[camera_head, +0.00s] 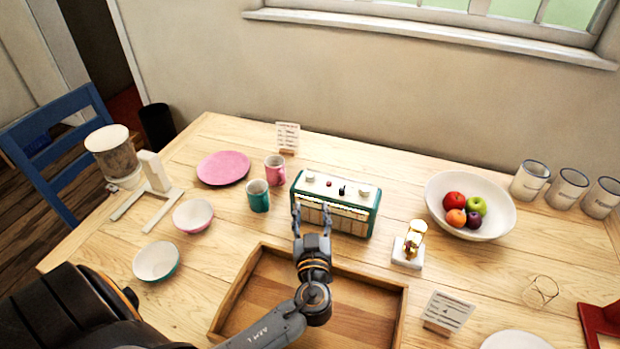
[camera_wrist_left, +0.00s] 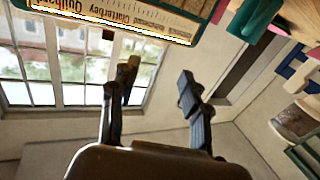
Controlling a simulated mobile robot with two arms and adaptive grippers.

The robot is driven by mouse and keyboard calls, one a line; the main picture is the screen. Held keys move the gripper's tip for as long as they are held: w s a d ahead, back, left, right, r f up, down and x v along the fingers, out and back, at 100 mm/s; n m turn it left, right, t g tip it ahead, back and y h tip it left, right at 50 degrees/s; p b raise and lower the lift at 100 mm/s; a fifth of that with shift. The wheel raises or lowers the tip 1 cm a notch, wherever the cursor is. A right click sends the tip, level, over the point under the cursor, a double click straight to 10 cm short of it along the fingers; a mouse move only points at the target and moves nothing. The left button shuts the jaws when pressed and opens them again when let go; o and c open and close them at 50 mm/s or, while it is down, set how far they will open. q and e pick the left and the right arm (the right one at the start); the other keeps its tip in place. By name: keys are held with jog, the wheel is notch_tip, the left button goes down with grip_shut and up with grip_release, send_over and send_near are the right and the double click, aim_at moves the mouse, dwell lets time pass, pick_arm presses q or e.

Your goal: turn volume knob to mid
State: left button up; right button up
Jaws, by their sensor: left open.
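A green radio (camera_head: 372,221) with a pale top and a cream front stands on the table. Its top carries a pale left knob (camera_head: 310,177), a small red part (camera_head: 329,183), a small black upright part (camera_head: 342,190) and a pale right knob (camera_head: 364,190). I cannot tell which is the volume knob or how it is set. My left gripper (camera_head: 312,208) is open and empty at the radio's front left. In the left wrist view, the radio's lettered front (camera_wrist_left: 125,14) is at the top, with the open fingers (camera_wrist_left: 158,80) below it in the picture.
A wooden tray (camera_head: 233,300) lies under my left arm. A green mug (camera_head: 258,197) and a pink mug (camera_head: 275,169) stand left of the radio. A gold-and-white ornament (camera_head: 408,252) and a fruit bowl (camera_head: 490,225) are to its right. Bare table lies behind it.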

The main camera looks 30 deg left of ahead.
aim_at(310, 179)
pick_arm(q)
jog(key=p+x, duration=0.2)
jog(key=x, duration=0.8)
jog(key=shift+a+p, duration=0.2)
jog(key=shift+p, duration=0.15)
jog(key=shift+x, duration=0.75)
jog(key=shift+c, duration=0.2)
grip_shut()
